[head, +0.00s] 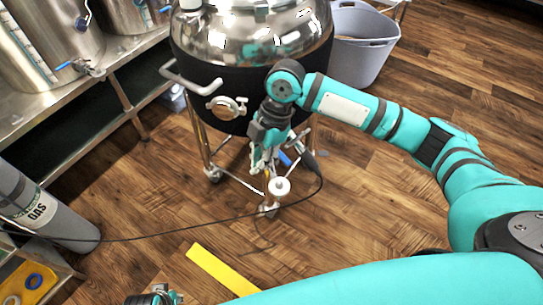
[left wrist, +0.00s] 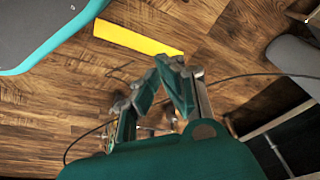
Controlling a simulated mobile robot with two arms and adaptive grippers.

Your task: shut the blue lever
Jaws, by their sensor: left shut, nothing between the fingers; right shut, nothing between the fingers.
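A blue lever (head: 285,159) shows at the low outlet under the large steel and black vessel (head: 205,50), partly hidden behind my right gripper. My right gripper (head: 262,164) points down beside the lever, just left of it, shut with nothing in it. I cannot tell whether it touches the lever. My left gripper (head: 155,297) is at the bottom edge of the head view, far from the lever. It also shows in the left wrist view (left wrist: 155,82), shut and empty above the floor.
Steel pots (head: 45,45) with other blue-handled valves stand on a shelf at the left. A grey gas cylinder (head: 38,207) stands below. A black cable (head: 165,235) crosses to the outlet. A yellow strip (head: 220,271) lies on the floor. A grey bin (head: 365,50) stands behind right.

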